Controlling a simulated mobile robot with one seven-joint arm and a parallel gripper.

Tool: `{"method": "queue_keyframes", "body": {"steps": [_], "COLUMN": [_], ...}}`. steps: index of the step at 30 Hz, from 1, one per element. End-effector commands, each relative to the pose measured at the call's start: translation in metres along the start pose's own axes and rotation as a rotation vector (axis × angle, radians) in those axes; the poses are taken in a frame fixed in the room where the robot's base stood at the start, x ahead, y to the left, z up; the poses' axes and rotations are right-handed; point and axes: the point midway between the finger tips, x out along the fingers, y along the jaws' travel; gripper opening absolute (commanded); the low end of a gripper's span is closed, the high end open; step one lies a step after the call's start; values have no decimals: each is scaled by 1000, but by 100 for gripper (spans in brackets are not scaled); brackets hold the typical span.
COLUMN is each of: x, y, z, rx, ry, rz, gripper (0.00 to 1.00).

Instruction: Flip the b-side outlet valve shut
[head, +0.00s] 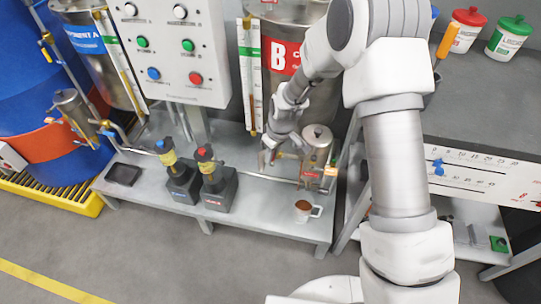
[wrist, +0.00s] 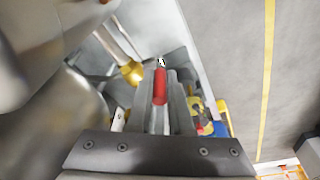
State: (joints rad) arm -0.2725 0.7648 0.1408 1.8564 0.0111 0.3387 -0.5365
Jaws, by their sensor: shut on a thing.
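My gripper (head: 267,158) reaches down in front of the B tank (head: 290,72), beside the steel pot (head: 317,146) on the low bench. In the wrist view my gripper (wrist: 163,98) has its fingers close together on a red valve lever (wrist: 160,84), with the lever's metal tip showing past them. A brass fitting (wrist: 132,73) on a pipe lies just left of the lever. In the head view my wrist and fingers mostly hide the valve, so I cannot tell the lever's angle to the pipe.
A large metal surface (wrist: 30,110) is close on the left of the wrist view. Two pumps, blue-marked (head: 179,185) and red-marked (head: 214,187), stand left on the bench (head: 255,215). A mug (head: 304,210) stands near its front edge. A control panel (head: 165,50) rises behind.

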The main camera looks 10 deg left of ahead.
Motion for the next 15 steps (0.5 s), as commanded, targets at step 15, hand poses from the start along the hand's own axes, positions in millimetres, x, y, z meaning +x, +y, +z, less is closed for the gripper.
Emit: {"method": "queue_keyframes", "body": {"steps": [15], "x": [0], "y": [0], "z": [2], "rx": [3], "ry": [22], "rz": [-15], "gripper": [22]}}
